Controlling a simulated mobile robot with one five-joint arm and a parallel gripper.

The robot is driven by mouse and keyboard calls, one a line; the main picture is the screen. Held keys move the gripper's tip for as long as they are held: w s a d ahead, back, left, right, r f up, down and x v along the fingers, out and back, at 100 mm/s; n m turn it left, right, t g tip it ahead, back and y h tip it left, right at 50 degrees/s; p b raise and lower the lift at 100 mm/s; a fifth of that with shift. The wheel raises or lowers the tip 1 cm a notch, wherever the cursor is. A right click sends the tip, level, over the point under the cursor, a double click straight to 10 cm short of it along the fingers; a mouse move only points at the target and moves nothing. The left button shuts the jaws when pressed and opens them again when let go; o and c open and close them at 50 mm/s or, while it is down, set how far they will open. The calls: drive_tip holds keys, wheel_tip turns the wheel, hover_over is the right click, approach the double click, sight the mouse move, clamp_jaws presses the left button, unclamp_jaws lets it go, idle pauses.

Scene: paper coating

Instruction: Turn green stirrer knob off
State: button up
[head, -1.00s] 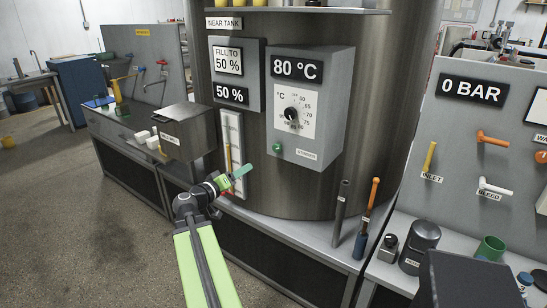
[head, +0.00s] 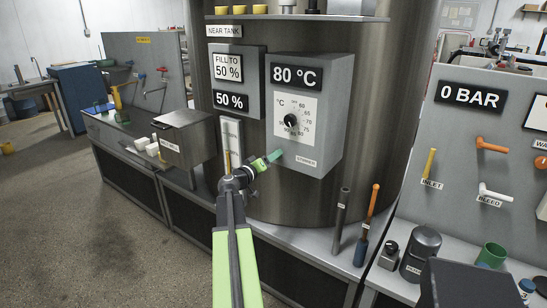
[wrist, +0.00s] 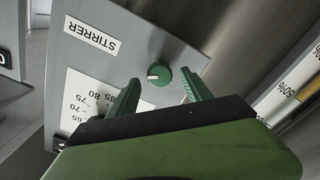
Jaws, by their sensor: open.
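The green stirrer knob (wrist: 161,75) is a small round knob with a white mark toward its left side in the wrist view. It sits on the grey control box (wrist: 120,45), near the STIRRER label (wrist: 92,34). My gripper (wrist: 160,78) is open, and its two green fingers appear on either side of the knob in the wrist view. I cannot tell whether they touch it. In the head view my gripper (head: 272,159) is at the lower left of the control box (head: 322,130). There its fingers hide the knob or blend with it.
The temperature dial (head: 292,121) is on the same box, above the knob. A gauge panel (head: 231,140) stands close to the left. A dark rod (head: 342,208) and an orange-handled tool (head: 370,215) stand upright on the ledge at right.

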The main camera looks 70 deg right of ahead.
drive_tip(key=shift+x, duration=0.85)
clamp_jaws()
